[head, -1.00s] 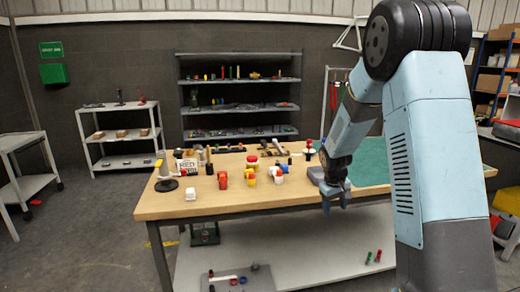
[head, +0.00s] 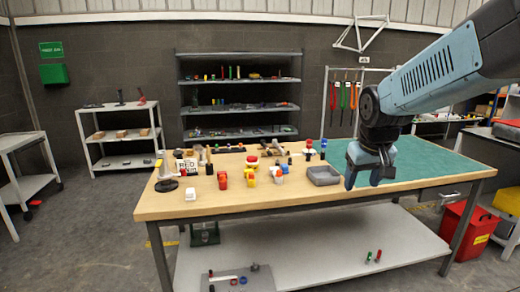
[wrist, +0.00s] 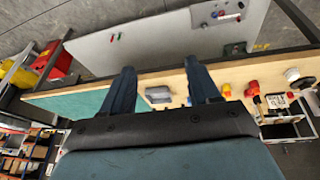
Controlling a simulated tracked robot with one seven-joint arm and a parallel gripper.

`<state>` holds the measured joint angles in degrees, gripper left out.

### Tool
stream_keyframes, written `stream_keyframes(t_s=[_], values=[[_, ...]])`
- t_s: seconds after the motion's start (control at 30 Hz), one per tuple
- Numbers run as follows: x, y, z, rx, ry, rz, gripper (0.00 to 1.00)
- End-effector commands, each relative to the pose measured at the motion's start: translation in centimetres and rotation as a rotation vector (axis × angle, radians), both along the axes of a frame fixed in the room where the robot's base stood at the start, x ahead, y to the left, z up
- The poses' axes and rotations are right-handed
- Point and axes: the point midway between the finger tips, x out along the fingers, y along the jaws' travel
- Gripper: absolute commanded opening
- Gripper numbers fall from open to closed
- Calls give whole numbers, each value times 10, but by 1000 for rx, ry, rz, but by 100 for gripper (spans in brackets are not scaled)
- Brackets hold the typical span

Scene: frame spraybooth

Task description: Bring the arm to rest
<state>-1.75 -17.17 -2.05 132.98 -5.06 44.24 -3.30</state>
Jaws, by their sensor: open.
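My gripper (head: 368,178) hangs above the right part of the wooden workbench (head: 230,197), over the edge of the green mat (head: 432,162). Its two fingers are apart and nothing shows between them. In the wrist view my gripper (wrist: 162,85) also has its fingers spread and empty, with the bench edge and the lower shelf beyond them. My arm reaches in from the upper right of the head view.
Several red, yellow and white small parts (head: 250,180) stand further left. A red bin (head: 458,230) stands at the bench's right end. The green mat's right side is clear.

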Motion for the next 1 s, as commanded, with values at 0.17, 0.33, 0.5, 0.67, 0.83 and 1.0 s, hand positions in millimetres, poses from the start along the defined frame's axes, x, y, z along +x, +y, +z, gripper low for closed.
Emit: stream_keyframes(t_s=[0.17, 0.33, 0.5, 0.67, 0.83, 1.0], values=[[-44, 3, 19, 26, -46, -25, 61], [-84, 7, 30, 53, -84, -47, 61], [-119, 11, 35, 75, -119, -65, 61], [-141, 14, 35, 89, -138, -78, 61], [-146, 15, 35, 92, -142, -81, 61], [-146, 15, 35, 92, -142, -81, 61]])
